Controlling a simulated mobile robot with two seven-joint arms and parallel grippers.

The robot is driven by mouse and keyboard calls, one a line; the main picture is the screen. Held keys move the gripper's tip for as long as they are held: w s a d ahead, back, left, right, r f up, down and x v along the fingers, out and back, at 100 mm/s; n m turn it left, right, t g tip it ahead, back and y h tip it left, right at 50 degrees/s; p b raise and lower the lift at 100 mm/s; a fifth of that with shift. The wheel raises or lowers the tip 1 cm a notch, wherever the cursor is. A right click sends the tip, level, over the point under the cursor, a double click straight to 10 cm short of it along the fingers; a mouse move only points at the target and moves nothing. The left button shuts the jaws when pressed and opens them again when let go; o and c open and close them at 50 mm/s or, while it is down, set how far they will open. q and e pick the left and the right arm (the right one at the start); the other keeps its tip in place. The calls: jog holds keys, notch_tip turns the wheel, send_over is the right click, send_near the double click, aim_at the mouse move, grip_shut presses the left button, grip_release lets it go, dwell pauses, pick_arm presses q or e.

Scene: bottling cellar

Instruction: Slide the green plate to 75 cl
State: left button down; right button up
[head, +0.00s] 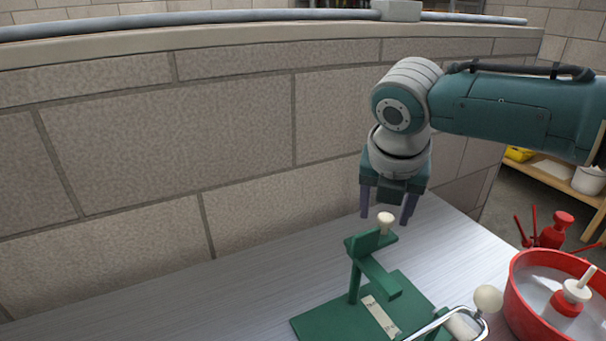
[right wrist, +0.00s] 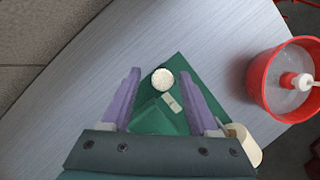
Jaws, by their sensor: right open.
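A green stand (head: 310,326) is on the metal-topped table, with an upright and a green plate-like arm (head: 378,277). A cream knob (head: 386,218) tops it; the knob also shows in the right wrist view (right wrist: 162,79). A pale strip with small marks (head: 381,316) lies on its base; I cannot read a 75 cl mark. My right gripper (head: 385,212) is open, pointing down, with its purple fingers on either side above the knob. In the right wrist view the knob appears between the fingertips (right wrist: 160,74), and I see no contact. My left gripper is out of view.
A chrome lever with a cream ball (head: 488,298) is at the stand's right. A red bowl (head: 520,300) holding a red-and-white object (head: 566,300) is further right, with a red pronged object (head: 552,232) behind. A block wall (head: 150,140) closes the back. The table (head: 190,300) is clear at left.

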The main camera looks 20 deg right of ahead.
jog(key=p+v, duration=0.1)
jog(key=v, duration=0.9)
dwell(0.5)
